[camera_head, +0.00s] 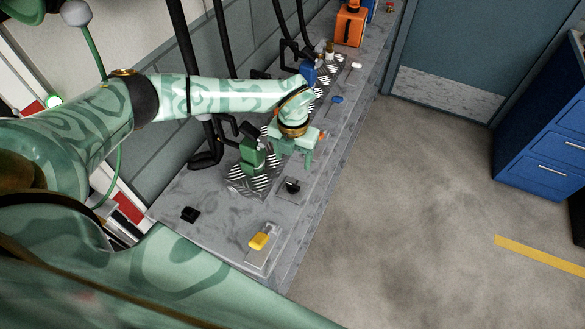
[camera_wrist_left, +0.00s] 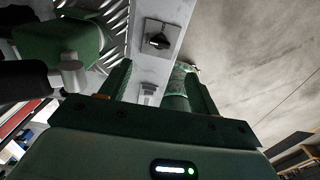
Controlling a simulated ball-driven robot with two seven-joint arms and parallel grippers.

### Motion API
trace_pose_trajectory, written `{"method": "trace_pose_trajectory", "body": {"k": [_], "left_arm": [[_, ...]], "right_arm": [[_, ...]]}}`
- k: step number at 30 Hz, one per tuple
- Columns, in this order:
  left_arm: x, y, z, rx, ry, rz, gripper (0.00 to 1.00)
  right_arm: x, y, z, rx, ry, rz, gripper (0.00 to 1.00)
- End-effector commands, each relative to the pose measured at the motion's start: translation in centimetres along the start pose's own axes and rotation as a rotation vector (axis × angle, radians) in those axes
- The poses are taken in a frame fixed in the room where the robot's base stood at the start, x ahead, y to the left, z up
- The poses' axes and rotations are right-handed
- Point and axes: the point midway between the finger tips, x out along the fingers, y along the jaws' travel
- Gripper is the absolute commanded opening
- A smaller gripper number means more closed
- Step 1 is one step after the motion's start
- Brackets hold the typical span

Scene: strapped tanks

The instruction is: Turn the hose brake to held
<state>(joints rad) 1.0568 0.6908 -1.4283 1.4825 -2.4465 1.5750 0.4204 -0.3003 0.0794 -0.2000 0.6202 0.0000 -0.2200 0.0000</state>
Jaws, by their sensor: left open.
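A black knob (camera_head: 292,186) sits on a square plate on the grey bench, and it also shows in the left wrist view (camera_wrist_left: 158,41). A yellow handle (camera_head: 259,240) stands on a pale plate nearer the bench's front corner. No readable label shows which control is the hose brake. My left gripper (camera_head: 297,156) is open and empty, above the bench and beyond the black knob in the head view. In the left wrist view its fingers (camera_wrist_left: 150,82) stand apart, with the knob ahead of them and not between them. My right gripper is not in view.
A green block-shaped fitting (camera_head: 252,154) stands close beside my left gripper, over ribbed metal plate. Black hoses (camera_head: 182,50) rise behind. A blue knob (camera_head: 337,100), an orange box (camera_head: 350,24) and a small black block (camera_head: 190,214) are on the bench. Open floor lies right.

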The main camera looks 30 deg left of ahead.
Motion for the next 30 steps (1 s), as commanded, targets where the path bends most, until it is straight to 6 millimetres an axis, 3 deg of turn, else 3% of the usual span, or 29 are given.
{"method": "trace_pose_trajectory", "body": {"k": [3,9,30], "left_arm": [[-2.4,0.0,0.0,0.000,-0.001,0.000,0.62],[-4.2,0.0,0.0,-0.001,0.001,0.000,0.62],[-4.3,0.0,0.0,-0.001,0.001,0.000,0.62]], "right_arm": [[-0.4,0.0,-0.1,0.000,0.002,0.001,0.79],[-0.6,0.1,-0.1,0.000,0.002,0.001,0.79],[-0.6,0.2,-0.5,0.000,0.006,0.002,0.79]]}}
